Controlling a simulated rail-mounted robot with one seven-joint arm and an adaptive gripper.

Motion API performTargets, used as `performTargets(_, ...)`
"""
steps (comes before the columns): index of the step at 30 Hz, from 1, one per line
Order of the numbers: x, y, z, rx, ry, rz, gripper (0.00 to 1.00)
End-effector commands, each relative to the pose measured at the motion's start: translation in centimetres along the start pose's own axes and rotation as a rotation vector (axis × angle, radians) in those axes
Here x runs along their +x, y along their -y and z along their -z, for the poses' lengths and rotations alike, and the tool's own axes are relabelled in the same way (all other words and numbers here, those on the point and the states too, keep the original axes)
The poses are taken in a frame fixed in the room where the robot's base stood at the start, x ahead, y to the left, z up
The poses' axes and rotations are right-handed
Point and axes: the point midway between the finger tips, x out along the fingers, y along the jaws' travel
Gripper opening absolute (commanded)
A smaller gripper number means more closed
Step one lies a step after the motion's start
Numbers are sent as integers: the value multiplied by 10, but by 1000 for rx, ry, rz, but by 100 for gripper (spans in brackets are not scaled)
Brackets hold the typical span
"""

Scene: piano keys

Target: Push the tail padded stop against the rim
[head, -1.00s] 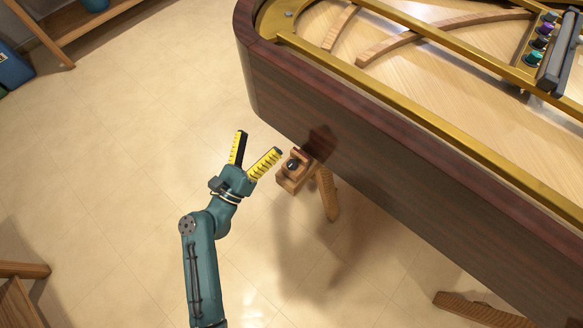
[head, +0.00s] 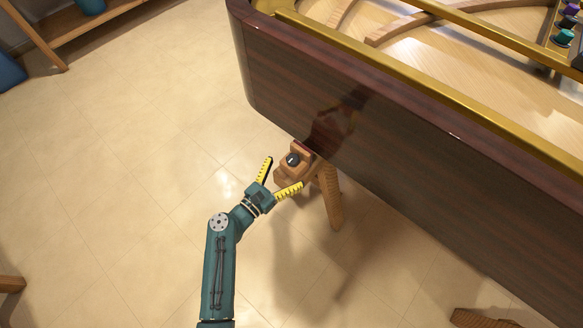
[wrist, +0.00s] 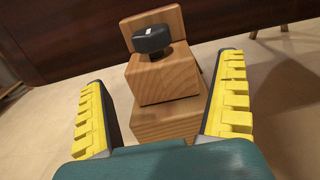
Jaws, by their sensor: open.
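The padded stop is a wooden block (head: 290,172) with a black round knob (head: 292,159) on it, near the piano's dark rim (head: 400,145). The wrist view shows the stepped wooden block (wrist: 165,85), the black knob (wrist: 152,40) and an upright wooden plate (wrist: 178,22) behind it, close to the dark rim wall (wrist: 75,35). My gripper (head: 279,173) is open, with yellow ribbed fingers. In the wrist view its fingertips (wrist: 160,72) stand on either side of the block, with visible gaps. Whether the pad touches the rim I cannot tell.
The gold frame (head: 440,85) and strings area lie above the rim. A wooden shelf (head: 110,15) is at the upper left. The tiled floor (head: 130,170) is clear.

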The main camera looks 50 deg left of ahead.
Motion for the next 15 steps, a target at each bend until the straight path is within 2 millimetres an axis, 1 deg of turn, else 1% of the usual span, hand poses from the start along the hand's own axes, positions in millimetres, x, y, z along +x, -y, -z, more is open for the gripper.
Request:
performTargets(1,10,1,3,1,1,3,100)
performTargets(3,20,0,2,-1,1,2,100)
performTargets(6,28,1,2,-2,-1,1,100)
performTargets(14,30,0,0,-2,0,-1,100)
performTargets(15,30,0,0,-2,0,-1,96)
